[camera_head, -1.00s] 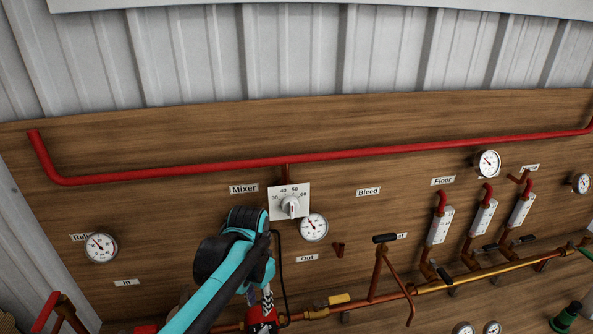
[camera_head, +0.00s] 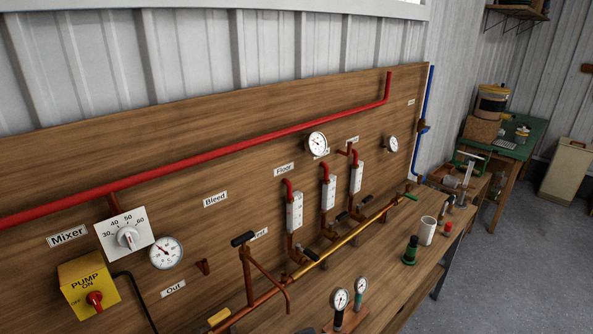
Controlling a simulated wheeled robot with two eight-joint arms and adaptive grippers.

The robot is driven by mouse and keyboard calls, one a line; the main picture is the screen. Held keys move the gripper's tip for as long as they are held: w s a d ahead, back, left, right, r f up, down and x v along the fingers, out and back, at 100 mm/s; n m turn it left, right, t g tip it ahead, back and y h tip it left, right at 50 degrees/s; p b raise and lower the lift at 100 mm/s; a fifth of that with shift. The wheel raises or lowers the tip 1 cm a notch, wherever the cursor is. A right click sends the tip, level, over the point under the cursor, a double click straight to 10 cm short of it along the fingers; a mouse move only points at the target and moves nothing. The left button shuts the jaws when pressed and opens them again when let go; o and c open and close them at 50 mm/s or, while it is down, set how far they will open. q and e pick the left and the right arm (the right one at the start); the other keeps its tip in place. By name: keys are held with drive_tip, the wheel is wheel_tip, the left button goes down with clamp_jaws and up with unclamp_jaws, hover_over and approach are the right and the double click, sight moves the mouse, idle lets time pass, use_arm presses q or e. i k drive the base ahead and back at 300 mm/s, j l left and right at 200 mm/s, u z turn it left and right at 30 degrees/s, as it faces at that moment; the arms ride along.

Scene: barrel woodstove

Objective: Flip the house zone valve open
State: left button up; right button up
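Three white flow meters with red pipe bends stand in a row on the wooden panel (camera_head: 150,125): a left one (camera_head: 294,212), a middle one (camera_head: 328,193) and a right one (camera_head: 356,177). Below them are small valves with black handles: a left handle (camera_head: 309,254), a middle handle (camera_head: 341,217) and a right handle (camera_head: 366,199). The label "Floor" (camera_head: 284,170) is above the left meter. The labels over the other two are partly covered or too small to read, so I cannot tell which valve is the house zone. Neither gripper is in view.
A red pipe (camera_head: 230,146) crosses the panel. A yellow pump switch box (camera_head: 88,284) and mixer dial (camera_head: 125,236) are at left. A black-handled lever (camera_head: 243,239) sticks out front. Loose gauges (camera_head: 341,300), a green-black fitting (camera_head: 410,250) and a white cup (camera_head: 427,230) stand on the bench.

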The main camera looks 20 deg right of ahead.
sight(369, 198)
drive_tip(key=l+z, duration=0.25)
drive_tip(key=l, duration=0.15)
drive_tip(key=i+l+z, duration=0.2)
drive_tip(key=l, duration=0.2)
drive_tip(key=l+z, duration=0.25)
drive_tip(key=l, duration=0.2)
drive_tip(key=i+l+z, duration=0.2)
drive_tip(key=l, duration=0.15)
drive_tip(key=l+u, duration=0.3)
drive_tip(key=l, duration=0.5)
drive_tip(key=l+u, duration=0.25)
drive_tip(key=l, duration=0.5)
drive_tip(key=i+l+u, duration=0.75)
drive_tip(key=l, duration=0.15)
drive_tip(key=i+l+u, duration=0.15)
drive_tip(key=i, duration=0.2)
